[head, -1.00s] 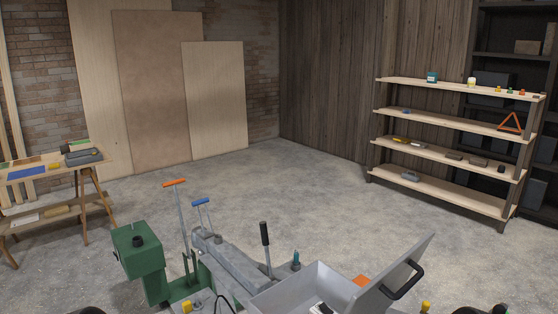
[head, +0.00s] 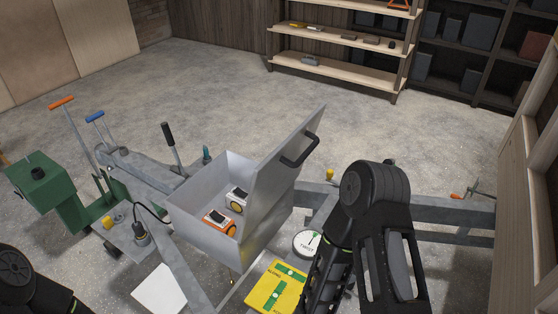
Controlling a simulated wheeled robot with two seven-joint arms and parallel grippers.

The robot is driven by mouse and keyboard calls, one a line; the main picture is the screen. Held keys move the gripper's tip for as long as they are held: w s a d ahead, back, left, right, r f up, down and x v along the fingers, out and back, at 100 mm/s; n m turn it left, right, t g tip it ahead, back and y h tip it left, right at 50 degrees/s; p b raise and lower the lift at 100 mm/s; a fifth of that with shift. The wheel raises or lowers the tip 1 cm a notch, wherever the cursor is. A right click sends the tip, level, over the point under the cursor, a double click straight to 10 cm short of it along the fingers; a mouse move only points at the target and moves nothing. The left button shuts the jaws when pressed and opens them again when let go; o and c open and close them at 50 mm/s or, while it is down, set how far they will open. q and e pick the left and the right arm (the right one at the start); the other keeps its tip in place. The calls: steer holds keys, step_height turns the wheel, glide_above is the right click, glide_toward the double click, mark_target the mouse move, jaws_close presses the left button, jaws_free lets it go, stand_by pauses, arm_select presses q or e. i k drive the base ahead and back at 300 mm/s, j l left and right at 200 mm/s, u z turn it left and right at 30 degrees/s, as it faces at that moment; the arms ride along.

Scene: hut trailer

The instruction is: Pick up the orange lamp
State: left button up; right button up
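The orange lamp (head: 219,222) is a small orange and white unit with a dark top face. It lies inside the open grey metal box (head: 203,191), near the box's front wall. A similar white and yellow lamp (head: 237,199) lies just behind it to the right. No gripper shows at either lamp. A bent black part of my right arm stands to the right of the box, apart from it. A black part of my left arm shows at the bottom left corner. Neither gripper's fingertips can be made out.
The box's raised lid (head: 285,185) with a black handle (head: 300,151) stands on its right side. A yellow case (head: 276,288) and a round white gauge (head: 307,243) lie in front. A green jack housing (head: 40,183) and metal trailer beams surround the box. Shelves (head: 337,67) stand behind.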

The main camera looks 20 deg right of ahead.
mark_target(228, 226)
steer(key=k+j+z, duration=0.15)
steer(key=j+z, duration=0.25)
steer(key=k+j+z, duration=0.15)
steer(key=z, duration=0.2)
steer(key=k+j+z, duration=0.15)
steer(key=z, duration=0.25)
steer(key=k+j+z, duration=0.1)
steer(key=k+z, duration=0.25)
